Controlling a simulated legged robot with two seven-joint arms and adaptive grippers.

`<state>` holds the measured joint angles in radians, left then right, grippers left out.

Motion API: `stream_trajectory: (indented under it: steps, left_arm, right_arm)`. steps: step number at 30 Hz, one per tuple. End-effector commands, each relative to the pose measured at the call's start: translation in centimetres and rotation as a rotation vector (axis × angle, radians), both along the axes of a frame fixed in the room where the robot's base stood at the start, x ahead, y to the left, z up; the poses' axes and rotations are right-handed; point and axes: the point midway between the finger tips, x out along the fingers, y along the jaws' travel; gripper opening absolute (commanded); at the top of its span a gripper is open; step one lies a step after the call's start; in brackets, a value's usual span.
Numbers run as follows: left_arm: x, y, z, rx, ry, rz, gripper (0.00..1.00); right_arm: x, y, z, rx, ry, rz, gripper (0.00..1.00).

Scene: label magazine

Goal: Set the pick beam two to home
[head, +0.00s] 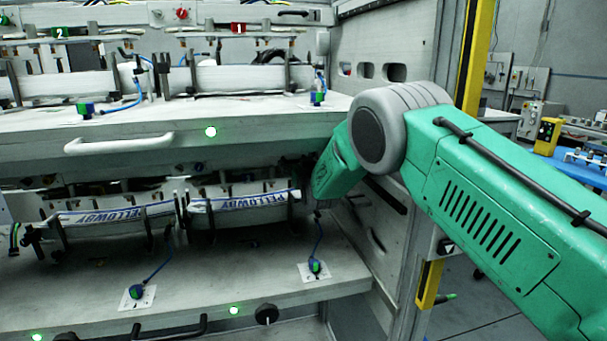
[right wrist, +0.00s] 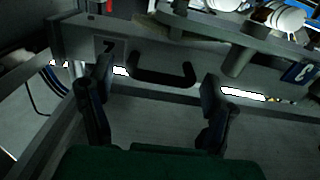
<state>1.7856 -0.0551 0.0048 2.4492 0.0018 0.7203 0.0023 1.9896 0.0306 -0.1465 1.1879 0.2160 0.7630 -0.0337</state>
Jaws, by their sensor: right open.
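My right gripper (right wrist: 157,82) is open in the right wrist view, with its two dark fingers spread apart. A black bar handle (right wrist: 163,79) on a grey beam (right wrist: 190,58) shows between and beyond the fingertips; the fingers do not close on it. A plate with a dark digit (right wrist: 109,50) sits on the beam left of the handle; I cannot read it surely as two. In the head view my right arm reaches into the lower level of the magazine, and its fingers are hidden or too dark to tell. My left gripper is not in view.
White label bundles (head: 240,203) lie in holders on the lower level. The upper shelf (head: 250,120) with a pale handle (head: 118,143) overhangs them. A side wall (head: 385,75) stands close by my arm. A blue-numbered plate (right wrist: 299,73) is at the right.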

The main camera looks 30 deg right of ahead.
Motion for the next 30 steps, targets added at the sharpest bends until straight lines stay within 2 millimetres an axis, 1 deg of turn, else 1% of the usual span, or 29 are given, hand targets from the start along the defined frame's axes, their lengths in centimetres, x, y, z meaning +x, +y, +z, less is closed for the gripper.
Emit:
stream_trajectory:
  steps: [9,15,21,30]
  left_arm:
    - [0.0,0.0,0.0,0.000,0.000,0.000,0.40]
    - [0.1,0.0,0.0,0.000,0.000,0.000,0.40]
    - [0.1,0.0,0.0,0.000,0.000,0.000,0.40]
    - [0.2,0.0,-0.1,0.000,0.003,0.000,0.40]
  right_arm:
    - [-5.4,1.3,0.0,0.000,0.002,0.001,0.74]
    - [-8.4,2.0,-0.1,0.001,0.003,0.000,0.74]
    - [-9.8,2.3,-0.1,0.000,0.000,0.000,0.74]
    - [-10.0,2.4,-0.1,0.000,0.000,0.000,0.74]
